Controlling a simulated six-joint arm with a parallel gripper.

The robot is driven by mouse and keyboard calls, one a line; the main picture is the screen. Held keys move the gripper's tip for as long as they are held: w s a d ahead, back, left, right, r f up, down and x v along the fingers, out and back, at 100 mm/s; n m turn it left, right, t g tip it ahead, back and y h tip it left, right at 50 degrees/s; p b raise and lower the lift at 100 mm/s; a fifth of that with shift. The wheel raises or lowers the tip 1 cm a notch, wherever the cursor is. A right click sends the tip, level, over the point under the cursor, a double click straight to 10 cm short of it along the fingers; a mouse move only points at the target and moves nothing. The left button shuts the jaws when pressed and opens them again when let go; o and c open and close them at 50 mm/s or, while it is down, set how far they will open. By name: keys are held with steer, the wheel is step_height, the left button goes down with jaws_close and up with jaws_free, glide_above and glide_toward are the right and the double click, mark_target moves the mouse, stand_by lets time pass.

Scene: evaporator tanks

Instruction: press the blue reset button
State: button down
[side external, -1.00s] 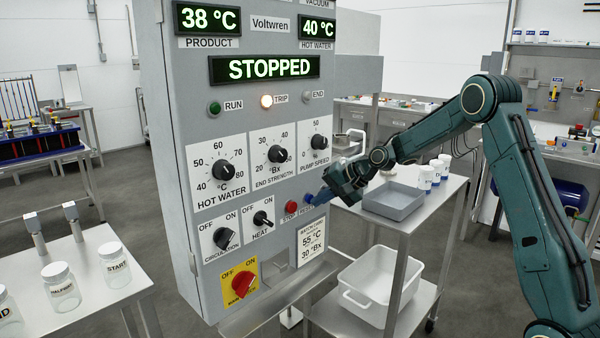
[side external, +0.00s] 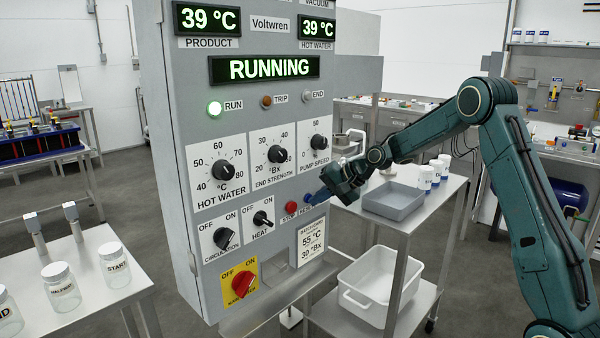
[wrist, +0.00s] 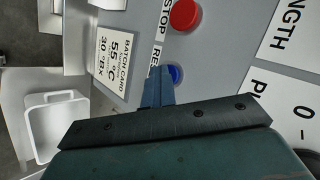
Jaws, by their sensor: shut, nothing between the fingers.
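The blue reset button (side external: 309,198) is on the grey control panel, right of the red stop button (side external: 291,208). In the wrist view the blue button (wrist: 176,73) shows partly behind my fingertips, and the reset label is partly covered. My gripper (side external: 320,195) is shut and empty, its blue fingertips at the button. In the wrist view the fingertips (wrist: 157,72) overlap the button's edge; I cannot tell whether they touch it. The display (side external: 264,68) reads RUNNING and the green run lamp (side external: 215,108) is lit. The trip lamp (side external: 266,101) is unlit.
The red main switch (side external: 243,284) is low on the panel, with several dials above. A steel trolley (side external: 455,184) right of the panel carries a grey tray (side external: 394,212); a white tub (side external: 370,300) is below. Jars stand on the left table (side external: 128,285).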

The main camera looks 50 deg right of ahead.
steer(key=shift+s+r, duration=0.15)
steer(key=shift+s, duration=0.1)
stand_by(0.4)
steer(key=shift+s, duration=0.1)
steer(key=s, duration=0.6)
stand_by(0.7)
stand_by(0.6)
steer(key=s+a+r+n+g+h, duration=0.1)
steer(key=s+a+r+n, duration=0.3)
steer(key=s, duration=0.3)
steer(key=s+a+r+n+g+h, duration=0.1)
steer(key=s+a+r+n, duration=0.15)
steer(key=s+a, duration=0.4)
steer(key=s+a+r+n+g+h, duration=0.15)
steer(key=s+a+r, duration=0.25)
steer(key=s, duration=0.4)
steer(key=s+n, duration=0.3)
steer(key=s, duration=0.8)
steer(key=shift+f, duration=0.45)
